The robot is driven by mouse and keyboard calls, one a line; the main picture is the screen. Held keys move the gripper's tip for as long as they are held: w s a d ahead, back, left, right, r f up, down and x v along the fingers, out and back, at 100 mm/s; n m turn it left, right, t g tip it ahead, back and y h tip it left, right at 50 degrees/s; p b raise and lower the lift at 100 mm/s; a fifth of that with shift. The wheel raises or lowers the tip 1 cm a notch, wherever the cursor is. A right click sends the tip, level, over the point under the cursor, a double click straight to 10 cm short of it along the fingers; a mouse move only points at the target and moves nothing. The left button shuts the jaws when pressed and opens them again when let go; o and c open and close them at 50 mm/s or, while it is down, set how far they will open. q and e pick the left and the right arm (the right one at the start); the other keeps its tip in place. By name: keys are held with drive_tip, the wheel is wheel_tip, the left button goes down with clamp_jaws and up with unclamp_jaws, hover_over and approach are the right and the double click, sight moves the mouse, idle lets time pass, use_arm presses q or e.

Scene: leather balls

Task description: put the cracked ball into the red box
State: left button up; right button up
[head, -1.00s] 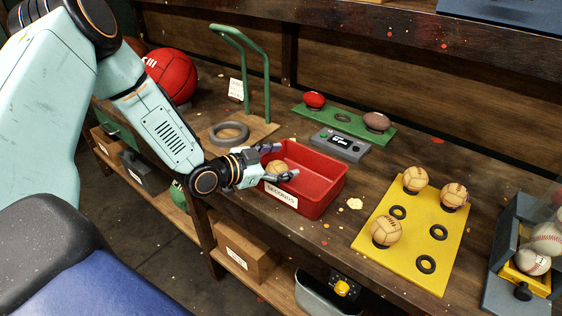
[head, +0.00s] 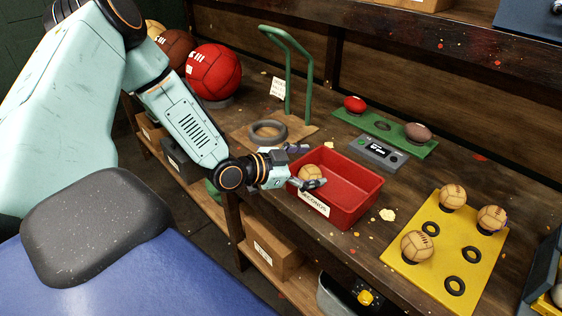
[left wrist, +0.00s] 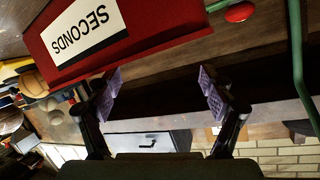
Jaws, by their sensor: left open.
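A red box (head: 362,205) labelled SECONDS stands on the bench; its labelled side also shows in the left wrist view (left wrist: 165,17). A tan ball (head: 311,173) shows inside the box at its left end; I cannot make out a crack on it. My left gripper (head: 305,167) is at the left end of the box, its fingers apart around the ball as seen from the head. In the left wrist view the gripper (left wrist: 165,88) is open with nothing between its pads, and the ball is not visible there. My right gripper is not in view.
A yellow board (head: 412,258) with several tan balls and black rings lies to the right. A grey ring (head: 268,131) and a green upright frame (head: 309,90) stand behind the gripper.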

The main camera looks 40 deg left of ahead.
use_arm(q)
drive_tip(key=p+v, duration=0.1)
drive_tip(key=v, duration=0.2)
drive_tip(key=shift+r+p, duration=0.25)
drive_tip(key=shift+p, duration=0.1)
drive_tip(key=shift+p+v, duration=2.7)
drive_tip(key=shift+v, duration=0.3)
drive_tip(key=shift+s+f, duration=0.1)
